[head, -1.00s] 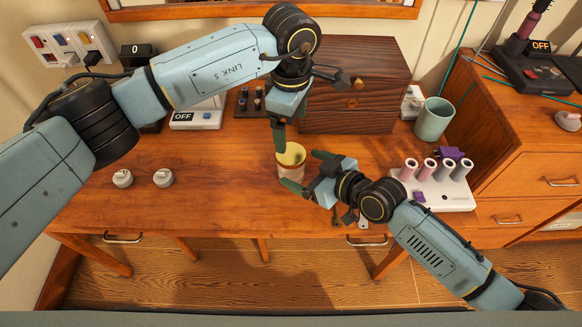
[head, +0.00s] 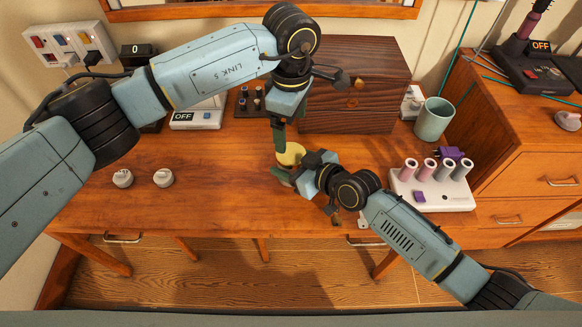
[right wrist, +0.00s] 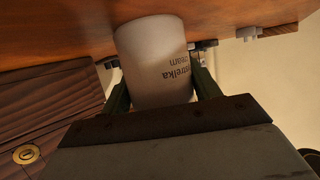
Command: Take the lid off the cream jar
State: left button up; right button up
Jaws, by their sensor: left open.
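The cream jar (head: 291,156) stands on the wooden desk, its pale yellow top showing in the head view. In the right wrist view its white side (right wrist: 155,62) carries the printed word "cream". My left gripper (head: 279,142) points down at the back left rim of the jar, open, with one finger partly hidden. My right gripper (head: 293,172) reaches in from the right at the jar's height. In the right wrist view its two green fingers (right wrist: 162,92) stand on either side of the jar; whether they press on it is unclear.
A dark wooden box (head: 350,90) stands behind the jar. A white rack (head: 432,190) with several rollers and a green cup (head: 434,118) stand to the right. Two white knobs (head: 163,178) lie at the left. The desk's front left is clear.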

aim_at(291, 154)
jog(key=c, duration=0.9)
pick_arm(q)
jog(key=shift+m, duration=0.3)
pick_arm(e)
grip_shut()
pick_arm(q)
jog(key=m, duration=0.5)
jog(key=shift+r, duration=0.1)
jog(key=m, duration=0.3)
jog(key=shift+m, duration=0.3)
jog(key=shift+f, duration=4)
